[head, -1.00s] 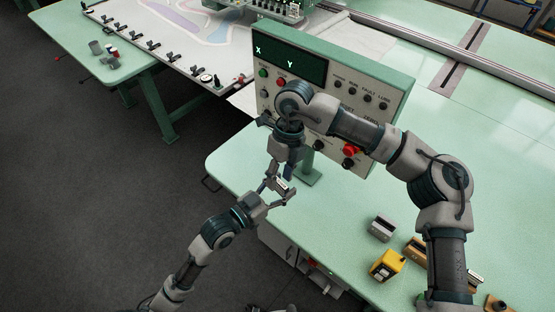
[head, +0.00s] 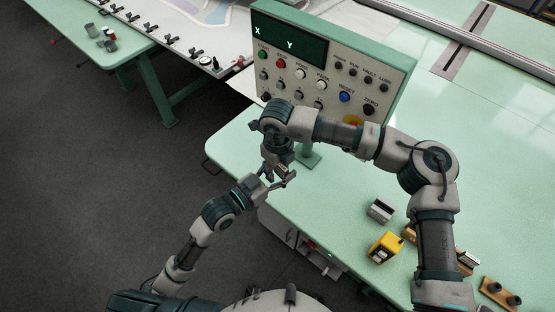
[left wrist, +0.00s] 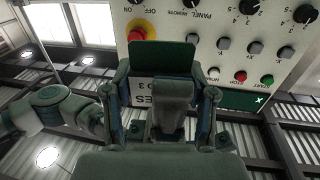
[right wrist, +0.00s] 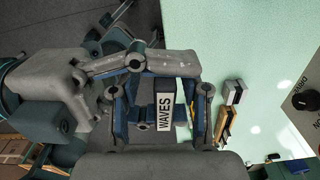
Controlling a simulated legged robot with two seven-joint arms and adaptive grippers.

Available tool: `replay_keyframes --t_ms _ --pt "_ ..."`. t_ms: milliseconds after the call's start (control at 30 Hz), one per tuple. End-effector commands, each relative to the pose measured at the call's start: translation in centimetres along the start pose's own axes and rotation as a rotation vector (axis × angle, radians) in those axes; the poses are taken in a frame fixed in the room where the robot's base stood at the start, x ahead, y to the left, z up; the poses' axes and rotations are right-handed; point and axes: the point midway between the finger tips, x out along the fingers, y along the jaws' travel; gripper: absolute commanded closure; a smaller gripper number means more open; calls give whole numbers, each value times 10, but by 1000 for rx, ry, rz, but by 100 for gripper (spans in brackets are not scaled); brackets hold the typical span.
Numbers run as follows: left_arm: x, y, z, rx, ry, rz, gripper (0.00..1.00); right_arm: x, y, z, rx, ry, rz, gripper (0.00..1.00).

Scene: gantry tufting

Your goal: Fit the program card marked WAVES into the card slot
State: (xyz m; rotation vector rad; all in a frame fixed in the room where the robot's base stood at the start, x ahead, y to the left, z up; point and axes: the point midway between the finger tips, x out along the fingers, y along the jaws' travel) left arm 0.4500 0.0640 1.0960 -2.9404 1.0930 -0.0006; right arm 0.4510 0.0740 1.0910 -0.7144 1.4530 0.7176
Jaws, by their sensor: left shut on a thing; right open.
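The card marked WAVES (right wrist: 165,104) shows its white label between the fingers of my right gripper (right wrist: 160,88) in the right wrist view. My right gripper is open around the card; I cannot tell whether it touches it. My left gripper (head: 270,185) is shut on the card, in front of the table's near left corner. In the left wrist view, part of the label (left wrist: 143,88) shows, partly hidden by my left gripper (left wrist: 165,85). In the head view my right gripper (head: 278,165) is just above my left one, and the card is too small to read. I cannot pick out the card slot.
The control panel (head: 330,75) with a dark display and knobs stands behind the grippers. A yellow box (head: 385,247), a grey block (head: 380,211) and a wooden holder (head: 500,294) are on the green table (head: 330,200) at right. The table between panel and blocks is clear.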

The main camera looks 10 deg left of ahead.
Motion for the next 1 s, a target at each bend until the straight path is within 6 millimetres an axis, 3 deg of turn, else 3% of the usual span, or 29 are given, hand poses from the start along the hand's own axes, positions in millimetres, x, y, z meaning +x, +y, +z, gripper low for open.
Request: replay_keyframes --t_ms 333,500,700,733,833,1000 --pt "0 1 0 1 0 0 77 4 0 0 0 -1 1 54" --pt "0 0 0 1 0 0 77 4 0 0 0 -1 1 97" --pt "0 0 0 0 0 0 77 4 1 0 -3 0 3 100" --pt "0 0 0 0 0 0 41 4 2 0 -3 -1 4 100" --pt "0 0 0 0 0 0 16 4 1 0 -2 0 3 100" --pt "0 0 0 0 0 0 14 4 0 0 -1 0 2 100"
